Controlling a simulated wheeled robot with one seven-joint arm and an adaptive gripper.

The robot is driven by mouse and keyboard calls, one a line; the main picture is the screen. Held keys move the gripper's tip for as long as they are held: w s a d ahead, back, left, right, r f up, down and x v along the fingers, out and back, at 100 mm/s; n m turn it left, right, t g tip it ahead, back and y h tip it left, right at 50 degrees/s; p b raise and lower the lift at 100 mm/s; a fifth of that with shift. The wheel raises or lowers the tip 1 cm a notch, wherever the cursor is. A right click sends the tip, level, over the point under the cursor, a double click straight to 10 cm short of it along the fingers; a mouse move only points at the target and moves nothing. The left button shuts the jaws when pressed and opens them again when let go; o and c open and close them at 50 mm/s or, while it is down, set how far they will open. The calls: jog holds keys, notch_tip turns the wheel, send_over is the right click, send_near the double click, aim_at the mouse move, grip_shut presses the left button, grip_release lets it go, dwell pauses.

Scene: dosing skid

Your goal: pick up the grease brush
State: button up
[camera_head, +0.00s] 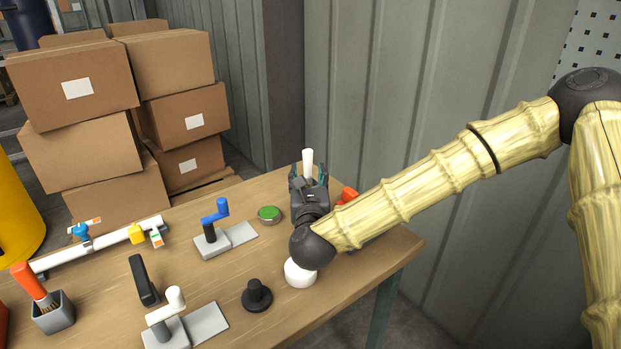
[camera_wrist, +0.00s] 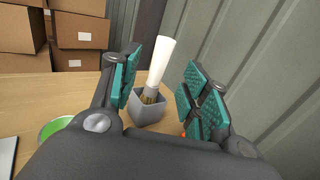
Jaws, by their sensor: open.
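A brush with a white handle (camera_wrist: 160,60) and tan bristles stands tilted, bristles down, in a small grey square cup (camera_wrist: 145,112). In the head view its white handle (camera_head: 308,158) shows at the table's far right, and its cup is hidden. My gripper (camera_head: 309,174) is open and points at this brush. In the wrist view the handle stands between and beyond the teal pads of my gripper (camera_wrist: 160,84), with no contact visible. A second brush with an orange handle (camera_head: 29,281) stands in another grey cup (camera_head: 54,315) at the left. I cannot tell which is the grease brush.
The wooden table (camera_head: 290,325) also bears a blue-handled valve (camera_head: 215,215), a white-handled valve (camera_head: 170,310), a green-topped tin (camera_head: 269,214), a black knob (camera_head: 257,295) and a white round item (camera_head: 299,273). An orange object (camera_head: 348,194) is partly behind my arm. Boxes (camera_head: 75,85) stand behind, near a metal wall (camera_head: 400,80).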

aim_at(308, 170)
jog(key=w, duration=0.1)
jog(key=w+f, duration=0.2)
jog(key=w, duration=0.1)
jog(key=shift+a, duration=0.1)
jog(key=shift+w+r, duration=0.15)
jog(key=shift+w, duration=0.05)
jog(key=w, duration=0.3)
jog(key=shift+w+f, duration=0.15)
jog(key=shift+f, duration=0.2)
jog(key=shift+w+r, duration=0.1)
jog(key=shift+w, duration=0.1)
grip_shut()
